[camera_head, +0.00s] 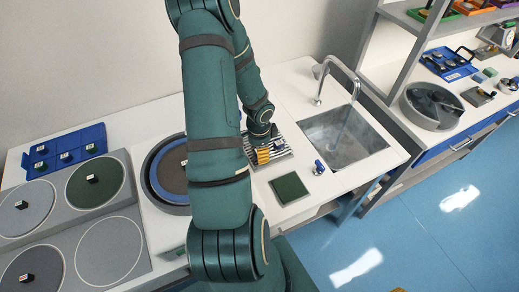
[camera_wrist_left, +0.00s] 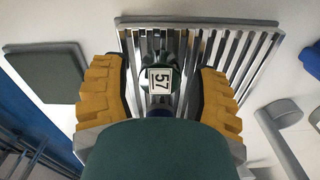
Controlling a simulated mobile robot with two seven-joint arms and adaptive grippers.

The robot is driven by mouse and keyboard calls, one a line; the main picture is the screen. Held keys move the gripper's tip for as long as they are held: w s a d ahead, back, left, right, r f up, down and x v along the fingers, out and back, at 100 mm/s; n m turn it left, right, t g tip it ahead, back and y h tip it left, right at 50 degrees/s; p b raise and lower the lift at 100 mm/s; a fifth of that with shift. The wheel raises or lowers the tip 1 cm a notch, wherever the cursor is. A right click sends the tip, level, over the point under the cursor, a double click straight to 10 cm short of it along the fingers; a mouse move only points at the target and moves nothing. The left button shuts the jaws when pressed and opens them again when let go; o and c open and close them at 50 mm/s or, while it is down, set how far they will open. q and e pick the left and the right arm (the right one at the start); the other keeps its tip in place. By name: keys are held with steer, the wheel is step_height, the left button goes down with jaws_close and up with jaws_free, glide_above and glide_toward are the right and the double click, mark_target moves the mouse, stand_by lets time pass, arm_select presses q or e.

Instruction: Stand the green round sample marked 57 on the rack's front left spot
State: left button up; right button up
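The green round sample marked 57 (camera_wrist_left: 160,78) shows in the left wrist view, its white label facing the camera. It is at the slatted metal rack (camera_wrist_left: 240,52), between the two yellow fingers of my left gripper (camera_wrist_left: 161,92). A gap shows between the sample and each finger, so the gripper looks open around it. In the head view my left gripper (camera_head: 263,156) is low over the rack (camera_head: 280,148), and the sample cannot be made out there. My arm hides part of the rack. My right gripper is not in view.
A sink (camera_head: 345,135) with a tap (camera_head: 340,68) lies right of the rack. A dark green pad (camera_head: 289,188) lies in front of it. A small blue-topped item (camera_head: 319,167) stands between pad and sink. A round polishing plate (camera_head: 170,172) is left, partly behind my arm.

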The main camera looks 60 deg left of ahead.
arm_select(q)
steer(key=shift+r, duration=0.25)
step_height(320, 180, up, 12)
steer(key=p, duration=0.4)
steer(key=shift+s+f, duration=0.1)
steer(key=w+d+f+n+t+h, duration=0.1)
steer(key=w+d+f, duration=0.15)
steer(key=d, duration=0.45)
steer(key=w+d+f+h, duration=0.1)
steer(key=w+d+f, duration=0.1)
steer(key=w+d, duration=0.35)
steer(key=w+d+f+n+t+h, duration=0.1)
steer(key=w+d+f, duration=0.1)
steer(key=d, duration=0.7)
steer(key=s+d+f+n, duration=0.2)
steer(key=d+f, duration=0.2)
steer(key=d, duration=1.2)
steer(key=shift+f+n+h, duration=0.15)
steer(key=shift+n+h, duration=0.25)
